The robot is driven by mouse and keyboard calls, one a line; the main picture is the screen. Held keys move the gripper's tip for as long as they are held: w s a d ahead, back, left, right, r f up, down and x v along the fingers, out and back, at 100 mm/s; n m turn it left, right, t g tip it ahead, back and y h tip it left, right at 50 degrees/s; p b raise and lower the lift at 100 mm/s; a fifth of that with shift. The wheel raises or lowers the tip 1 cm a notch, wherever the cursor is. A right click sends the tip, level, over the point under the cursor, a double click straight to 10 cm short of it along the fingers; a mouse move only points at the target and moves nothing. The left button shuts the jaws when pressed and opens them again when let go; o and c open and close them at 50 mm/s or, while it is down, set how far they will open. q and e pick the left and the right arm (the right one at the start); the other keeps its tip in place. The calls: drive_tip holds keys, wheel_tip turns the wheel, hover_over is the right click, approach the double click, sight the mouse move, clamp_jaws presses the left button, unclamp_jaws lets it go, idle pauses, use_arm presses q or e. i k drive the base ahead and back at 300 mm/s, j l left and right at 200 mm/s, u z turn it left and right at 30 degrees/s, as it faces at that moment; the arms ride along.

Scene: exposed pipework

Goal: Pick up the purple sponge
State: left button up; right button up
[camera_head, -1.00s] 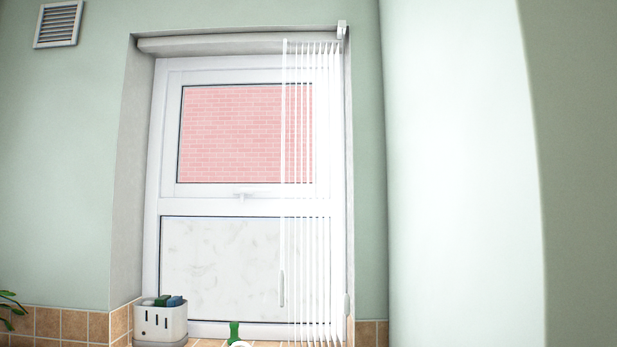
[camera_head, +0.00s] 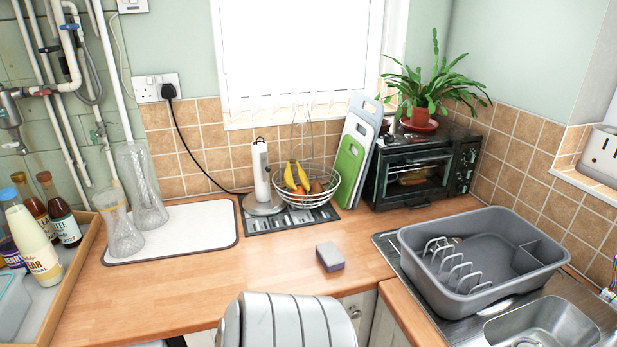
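A small sponge (camera_head: 330,257) with a grey top and a purple-tinted lower part lies flat on the wooden worktop (camera_head: 190,285), near the front edge at the picture's middle. Nothing touches it and it is fully visible. Neither of my grippers is in view.
A grey dish rack (camera_head: 410,240) stands on the metal sink (camera_head: 565,325) at the right. Behind the sponge are a wire fruit basket (camera_head: 322,202), chopping boards (camera_head: 350,165) and a small oven (camera_head: 455,165). Glass vases (camera_head: 122,235) stand left on a white mat (camera_head: 205,215). The worktop around the sponge is clear.

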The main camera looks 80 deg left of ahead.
sight(330, 258)
drive_tip(key=u, duration=2.4)
drive_tip(key=i+l+z, duration=0.25)
drive_tip(key=k+l, duration=0.05)
drive_tip(key=k, duration=0.05)
